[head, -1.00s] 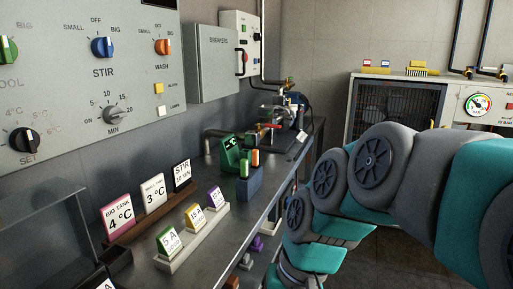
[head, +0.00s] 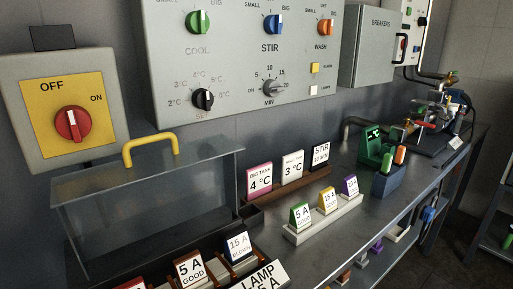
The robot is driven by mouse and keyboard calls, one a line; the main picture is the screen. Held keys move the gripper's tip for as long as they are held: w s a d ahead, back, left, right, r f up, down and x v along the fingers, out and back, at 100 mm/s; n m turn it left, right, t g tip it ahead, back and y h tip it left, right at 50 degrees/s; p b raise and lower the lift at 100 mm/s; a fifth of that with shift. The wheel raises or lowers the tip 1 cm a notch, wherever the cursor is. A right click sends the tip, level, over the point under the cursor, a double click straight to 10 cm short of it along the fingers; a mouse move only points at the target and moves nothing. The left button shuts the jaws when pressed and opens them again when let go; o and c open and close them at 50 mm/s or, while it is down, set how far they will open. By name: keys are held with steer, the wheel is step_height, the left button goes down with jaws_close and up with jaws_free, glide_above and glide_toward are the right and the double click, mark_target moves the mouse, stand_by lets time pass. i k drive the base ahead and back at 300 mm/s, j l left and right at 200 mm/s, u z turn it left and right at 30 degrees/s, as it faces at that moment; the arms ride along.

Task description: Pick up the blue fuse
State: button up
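A small block with a white label reading "15 A BLOWN" (head: 238,246) and dark blue edges stands in a brown rack at the bottom of the head view. It is the only fuse-like block that looks blue. A pale rack (head: 322,221) farther right holds green, yellow and purple labelled blocks. The lower part of the brown rack is cut off by the picture's edge. My gripper is not in view.
A clear box with a yellow handle (head: 151,146) stands behind the brown rack. A "LAMP" card (head: 262,278) is at its right. A blue holder (head: 379,183) with orange and green sticks stands farther right. The metal bench between the racks is partly bare.

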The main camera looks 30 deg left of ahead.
mark_target(238, 246)
steer(key=u, duration=2.05)
steer(key=k+j+z, duration=0.1)
steer(key=j+z, duration=0.25)
steer(key=j, duration=0.1)
